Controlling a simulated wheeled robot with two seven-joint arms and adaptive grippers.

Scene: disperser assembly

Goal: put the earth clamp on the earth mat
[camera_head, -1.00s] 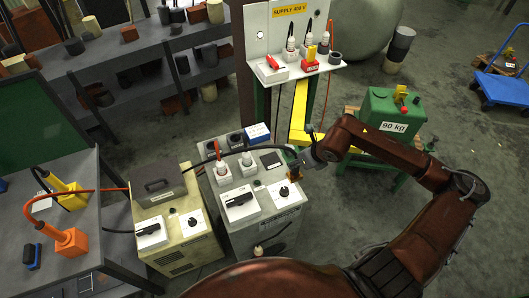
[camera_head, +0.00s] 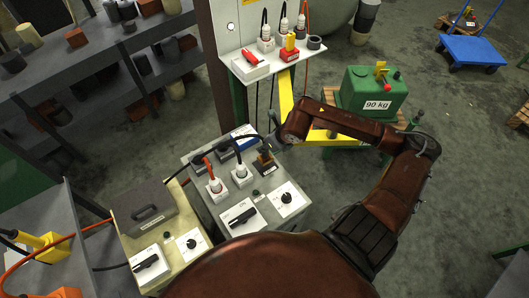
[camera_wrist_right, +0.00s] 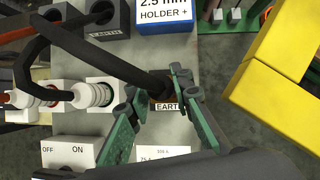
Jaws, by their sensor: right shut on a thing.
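The earth clamp (camera_head: 264,156) is a small brown and dark piece with a thick black cable. It is at the dark earth mat (camera_head: 266,169) on top of the grey cabinet. In the right wrist view the clamp (camera_wrist_right: 160,87) is between my green-padded fingers, right above the "EARTH" label of the mat (camera_wrist_right: 167,106). My right gripper (camera_wrist_right: 155,90) is shut on the clamp, and its fingers hide part of the mat. I cannot tell whether the clamp touches the mat. In the head view my right gripper (camera_head: 272,148) is small and partly hidden. My left gripper is not in view.
A blue-topped box (camera_head: 243,136) is behind. A yellow beam (camera_wrist_right: 280,50) and a green 90 kg block (camera_head: 373,93) are to the right.

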